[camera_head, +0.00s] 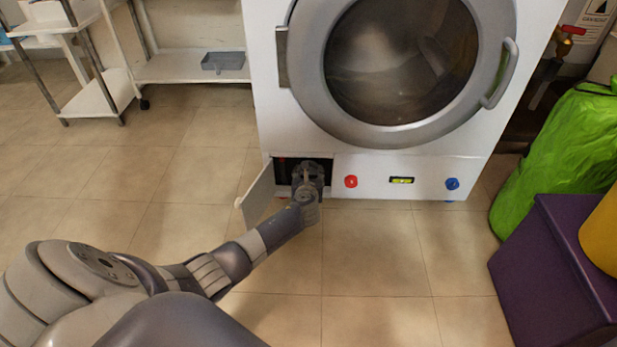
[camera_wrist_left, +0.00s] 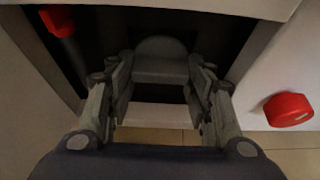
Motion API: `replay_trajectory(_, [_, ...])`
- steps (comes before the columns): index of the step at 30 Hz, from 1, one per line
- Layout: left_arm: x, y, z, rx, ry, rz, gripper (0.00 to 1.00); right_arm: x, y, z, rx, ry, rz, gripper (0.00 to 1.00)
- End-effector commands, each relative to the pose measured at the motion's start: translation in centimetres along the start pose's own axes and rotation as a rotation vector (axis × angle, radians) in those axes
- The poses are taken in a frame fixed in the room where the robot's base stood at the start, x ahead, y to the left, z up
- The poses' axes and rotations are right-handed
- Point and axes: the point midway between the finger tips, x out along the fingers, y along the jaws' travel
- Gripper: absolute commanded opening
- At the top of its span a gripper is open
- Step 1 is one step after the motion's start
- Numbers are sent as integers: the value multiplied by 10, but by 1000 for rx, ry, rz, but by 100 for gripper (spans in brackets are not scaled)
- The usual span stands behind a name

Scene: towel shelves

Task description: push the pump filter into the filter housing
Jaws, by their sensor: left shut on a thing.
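The filter housing (camera_head: 283,178) is a dark rectangular opening low on the left of the white washing machine's front. Its small white flap (camera_head: 258,195) hangs open to the left. My left gripper (camera_head: 307,170) reaches into the opening's right half. In the left wrist view its two fingers (camera_wrist_left: 160,78) are shut on a grey block with a rounded top, the pump filter (camera_wrist_left: 160,64), with dark space behind it. How deep the filter sits in its seat cannot be told. In the head view my gripper mostly hides the filter. My right gripper is not in view.
A red-capped part (camera_wrist_left: 57,20) is inside the opening at left. A red knob (camera_head: 351,181), a level (camera_head: 402,180) and a blue knob (camera_head: 452,184) are on the front panel. A green bag (camera_head: 560,150) and purple box (camera_head: 550,265) stand at right. The tiled floor in front is clear.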

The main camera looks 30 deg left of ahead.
Motion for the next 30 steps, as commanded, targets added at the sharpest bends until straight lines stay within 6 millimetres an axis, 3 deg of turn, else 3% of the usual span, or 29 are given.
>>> replay_trajectory(3, [3,0,1,1,-1,1,18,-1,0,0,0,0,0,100])
replay_trajectory(4, [2,0,1,1,0,0,54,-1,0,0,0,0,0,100])
replay_trajectory(6, [2,0,1,1,0,0,70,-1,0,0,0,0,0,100])
replay_trajectory(20, [-1,0,0,0,0,1,71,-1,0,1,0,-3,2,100])
replay_trajectory(30, [-40,0,0,1,-1,0,71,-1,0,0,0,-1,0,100])
